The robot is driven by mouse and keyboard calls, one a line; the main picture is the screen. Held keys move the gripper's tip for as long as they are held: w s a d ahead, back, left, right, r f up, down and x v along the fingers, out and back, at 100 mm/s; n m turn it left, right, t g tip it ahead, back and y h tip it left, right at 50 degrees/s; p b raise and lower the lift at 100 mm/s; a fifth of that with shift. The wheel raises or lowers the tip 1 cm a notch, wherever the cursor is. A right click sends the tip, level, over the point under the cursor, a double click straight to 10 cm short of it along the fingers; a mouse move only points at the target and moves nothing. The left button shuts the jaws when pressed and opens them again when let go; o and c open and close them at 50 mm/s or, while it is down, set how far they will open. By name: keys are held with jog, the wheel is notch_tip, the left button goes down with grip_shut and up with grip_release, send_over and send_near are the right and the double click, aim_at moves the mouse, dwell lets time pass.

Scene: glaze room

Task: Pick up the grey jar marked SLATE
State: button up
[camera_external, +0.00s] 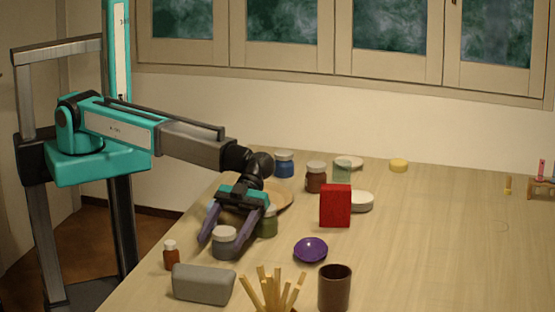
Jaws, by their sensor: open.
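A grey jar (224,243) with a pale lid stands on the table at the left. No marking can be read on it at this size. My gripper (219,243) points down and forward at this jar, with its two purple-grey fingers spread. One finger is to the left of the jar and the other to its right. I cannot tell whether either finger touches it. A green jar (267,226) stands just right of and behind the right finger, partly hidden.
A wooden plate (283,196) lies behind my gripper. A small brown bottle (171,256), a grey block (203,284), a purple bowl (310,250), a red box (335,206) and a brown cup (335,289) stand around. Blue (284,165) and brown (316,178) jars stand behind. The table's right side is mostly clear.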

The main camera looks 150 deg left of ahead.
jog(key=shift+p+x, duration=0.5)
jog(key=shift+x, duration=1)
jog(key=shift+r, duration=0.1)
jog(key=c, duration=1.3)
